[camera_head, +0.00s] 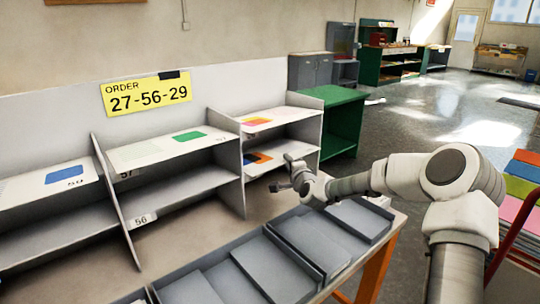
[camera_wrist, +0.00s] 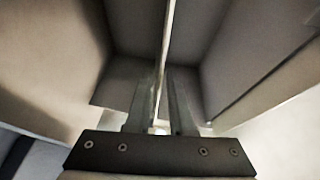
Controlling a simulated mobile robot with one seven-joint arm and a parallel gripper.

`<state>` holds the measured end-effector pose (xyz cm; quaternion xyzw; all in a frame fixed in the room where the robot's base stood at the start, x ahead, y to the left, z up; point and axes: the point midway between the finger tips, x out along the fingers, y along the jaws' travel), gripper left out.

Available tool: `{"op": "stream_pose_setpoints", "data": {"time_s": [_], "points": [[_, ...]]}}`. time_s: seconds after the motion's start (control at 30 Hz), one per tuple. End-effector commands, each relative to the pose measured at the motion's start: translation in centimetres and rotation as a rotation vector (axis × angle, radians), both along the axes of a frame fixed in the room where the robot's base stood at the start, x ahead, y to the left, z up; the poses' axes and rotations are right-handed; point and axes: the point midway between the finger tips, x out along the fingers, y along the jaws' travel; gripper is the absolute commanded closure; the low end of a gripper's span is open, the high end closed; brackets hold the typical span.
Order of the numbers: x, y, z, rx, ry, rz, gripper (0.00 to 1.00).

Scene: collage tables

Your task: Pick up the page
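Several pages with colour blocks lie in the shelf compartments. A page with an orange and dark blue block (camera_head: 257,160) lies on the lower right shelf. A page with an orange block (camera_head: 257,121) lies on the shelf above. My gripper (camera_head: 283,174) is at the front of this right-hand unit, close to the lower page. In the wrist view my gripper (camera_wrist: 161,100) has its two fingers a narrow gap apart, with a thin pale upright edge between or just beyond them. I cannot tell whether that edge is a page or a shelf board.
A yellow order sign (camera_head: 146,94) reads 27-56-29. Other compartments hold a green-block page (camera_head: 189,136) and a blue-block page (camera_head: 64,174). Grey trays (camera_head: 275,262) line the table front. A green cabinet (camera_head: 341,118) stands behind at right. Upright dividers separate the compartments.

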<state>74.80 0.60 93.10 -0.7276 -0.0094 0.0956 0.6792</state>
Motion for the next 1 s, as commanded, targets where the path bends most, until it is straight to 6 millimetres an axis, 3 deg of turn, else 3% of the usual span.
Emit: {"op": "stream_pose_setpoints", "data": {"time_s": [0.03, 0.1, 0.67, 0.87, 1.0], "points": [[0.0, 0.0, 0.0, 0.0, 0.0, 0.0, 0.9], [0.0, 0.0, 0.0, 0.0, 0.0, 0.0, 1.0], [-0.1, -0.1, 0.3, 0.0, -0.001, 0.0, 1.0], [-0.3, -0.2, 2.0, -0.002, -0.003, -0.001, 1.0], [-0.3, -0.3, 4.6, -0.002, -0.004, 0.0, 1.0]]}}
